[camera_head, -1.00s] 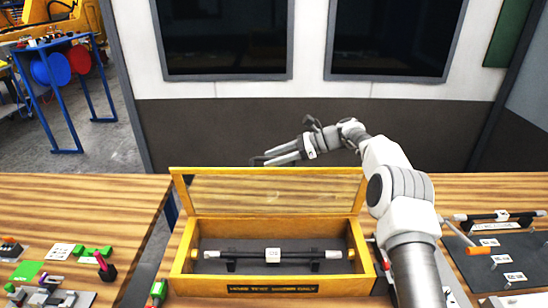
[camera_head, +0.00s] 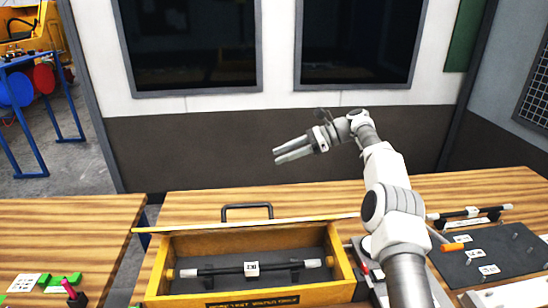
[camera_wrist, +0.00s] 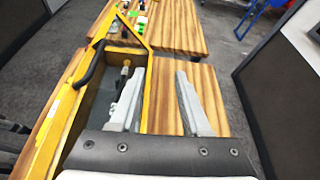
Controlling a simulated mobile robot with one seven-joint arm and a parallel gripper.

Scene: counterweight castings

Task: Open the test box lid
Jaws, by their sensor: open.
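The test box (camera_head: 250,301) is a yellow open-topped case with a dark inside, on the wooden table. Its lid (camera_head: 200,226) is partly open and seen nearly edge-on in the head view. A dark bar with pale ends (camera_head: 251,269) rests on supports inside. My gripper (camera_head: 276,156) is open and empty, pointing left, above and behind the box. Its open fingers (camera_wrist: 160,100) show in the wrist view, with no contact visible.
A dark mat (camera_head: 485,258) with another bar (camera_head: 470,214) and an orange-handled tool (camera_head: 452,247) lies at right. Green parts (camera_head: 66,279) lie on the left table, across a gap. A wall with dark windows (camera_head: 358,42) stands behind. The table strip behind the box is clear.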

